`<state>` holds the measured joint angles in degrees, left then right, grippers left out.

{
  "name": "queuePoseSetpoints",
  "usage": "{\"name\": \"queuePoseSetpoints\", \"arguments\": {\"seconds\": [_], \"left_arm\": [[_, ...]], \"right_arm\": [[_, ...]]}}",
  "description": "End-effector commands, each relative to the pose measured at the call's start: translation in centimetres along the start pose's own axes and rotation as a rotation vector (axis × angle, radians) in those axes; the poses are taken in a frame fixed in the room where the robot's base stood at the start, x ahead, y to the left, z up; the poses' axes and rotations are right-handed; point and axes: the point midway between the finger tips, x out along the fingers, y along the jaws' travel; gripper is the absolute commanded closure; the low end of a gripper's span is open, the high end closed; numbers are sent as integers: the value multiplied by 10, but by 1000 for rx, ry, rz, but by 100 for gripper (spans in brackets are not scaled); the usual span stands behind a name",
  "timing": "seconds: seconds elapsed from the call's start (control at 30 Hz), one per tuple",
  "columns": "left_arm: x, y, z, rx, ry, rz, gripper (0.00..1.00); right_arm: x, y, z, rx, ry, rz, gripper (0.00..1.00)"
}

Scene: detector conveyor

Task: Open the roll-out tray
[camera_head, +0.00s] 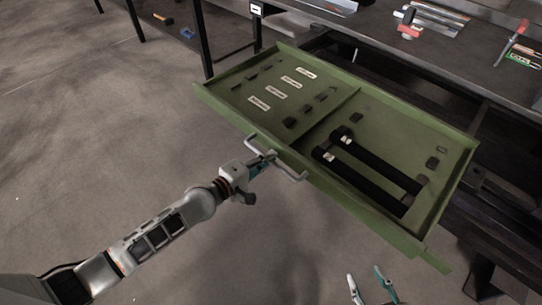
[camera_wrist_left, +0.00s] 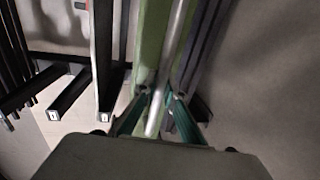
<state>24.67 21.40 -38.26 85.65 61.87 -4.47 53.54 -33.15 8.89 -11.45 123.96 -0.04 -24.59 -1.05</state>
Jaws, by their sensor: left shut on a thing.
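The green roll-out tray (camera_head: 215,94) sticks well out from under the dark workbench, its inside open to view. A silver bar handle (camera_head: 293,172) sits on its front edge. My left gripper (camera_head: 262,158) is shut on this handle. In the left wrist view the handle (camera_wrist_left: 178,35) runs between the teal fingers of my left gripper (camera_wrist_left: 160,98), beside the green tray edge (camera_wrist_left: 150,40). My right gripper (camera_head: 371,284) shows only its fingertips at the bottom of the head view. They are apart with nothing between them, clear of the tray.
The tray holds two long black bars (camera_head: 370,175), several small dark parts and white labels. The workbench top (camera_head: 440,65) above carries tools, including a red-handled one (camera_head: 511,42). Dark bench legs (camera_head: 203,40) stand behind. The floor (camera_head: 110,130) in front is clear.

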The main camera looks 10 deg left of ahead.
Motion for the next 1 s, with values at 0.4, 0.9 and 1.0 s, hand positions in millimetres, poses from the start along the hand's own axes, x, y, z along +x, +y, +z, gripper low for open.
{"name": "queuePoseSetpoints", "arguments": {"seconds": [0.4,0.9,1.0], "left_arm": [[-1,-1,2,-1,-2,-1,100],[-6,-1,0,0,0,-1,73],[-18,-2,1,-1,-1,-2,73]], "right_arm": [[0,0,0,1,0,-1,60],[-1,-3,-2,5,1,-3,60],[-1,-2,-1,4,1,-2,60]]}}
